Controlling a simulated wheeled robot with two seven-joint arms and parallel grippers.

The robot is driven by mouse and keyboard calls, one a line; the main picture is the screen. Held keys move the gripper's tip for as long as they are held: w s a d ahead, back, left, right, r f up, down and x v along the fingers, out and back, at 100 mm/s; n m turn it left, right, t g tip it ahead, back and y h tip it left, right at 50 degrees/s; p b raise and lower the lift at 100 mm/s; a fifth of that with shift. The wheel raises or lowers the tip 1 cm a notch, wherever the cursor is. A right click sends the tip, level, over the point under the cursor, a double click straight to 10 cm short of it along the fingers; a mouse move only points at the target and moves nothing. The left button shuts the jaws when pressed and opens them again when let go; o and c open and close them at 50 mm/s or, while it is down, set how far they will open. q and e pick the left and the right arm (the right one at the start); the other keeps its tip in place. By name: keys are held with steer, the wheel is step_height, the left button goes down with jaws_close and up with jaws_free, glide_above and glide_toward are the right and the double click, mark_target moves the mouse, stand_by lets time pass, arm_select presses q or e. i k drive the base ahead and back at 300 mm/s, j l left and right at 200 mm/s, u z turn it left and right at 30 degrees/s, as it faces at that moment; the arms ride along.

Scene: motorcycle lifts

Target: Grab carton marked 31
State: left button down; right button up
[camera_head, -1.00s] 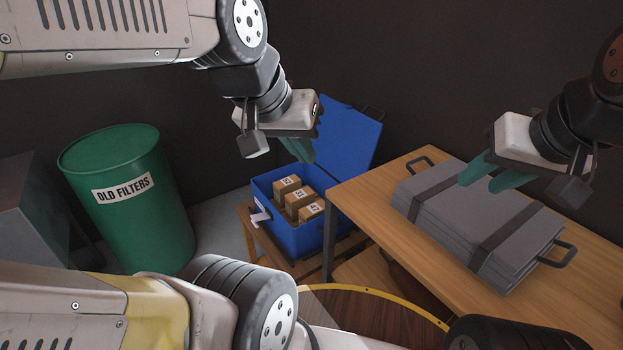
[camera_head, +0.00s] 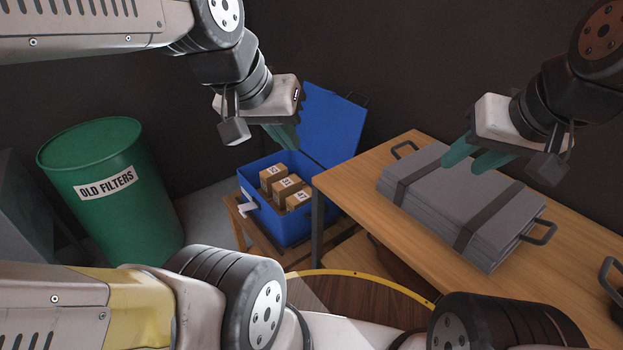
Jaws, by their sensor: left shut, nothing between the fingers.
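Three small brown cartons stand in a row inside an open blue box (camera_head: 263,217). They are the back carton (camera_head: 267,180), the middle carton (camera_head: 280,194) and the front carton (camera_head: 294,205). Each has a white number label on top, too small to read with certainty; the middle one may read 31. My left gripper (camera_head: 287,139) is shut and empty, above the back of the box and apart from the cartons. My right gripper (camera_head: 465,158) is open and empty, above the grey strapped stack on the table.
The box's blue lid (camera_head: 328,125) stands open behind it. The box sits on a low wooden stand (camera_head: 240,225). A wooden table (camera_head: 350,185) with a grey strapped stack (camera_head: 440,195) is close on the right. A green OLD FILTERS drum (camera_head: 110,210) stands left.

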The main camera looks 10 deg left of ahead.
mark_target(286, 188)
steer(key=i+j+u, duration=0.25)
steer(key=u, duration=0.2)
steer(key=i+j+u, duration=0.3)
steer(key=u, duration=0.15)
steer(key=i, duration=0.05)
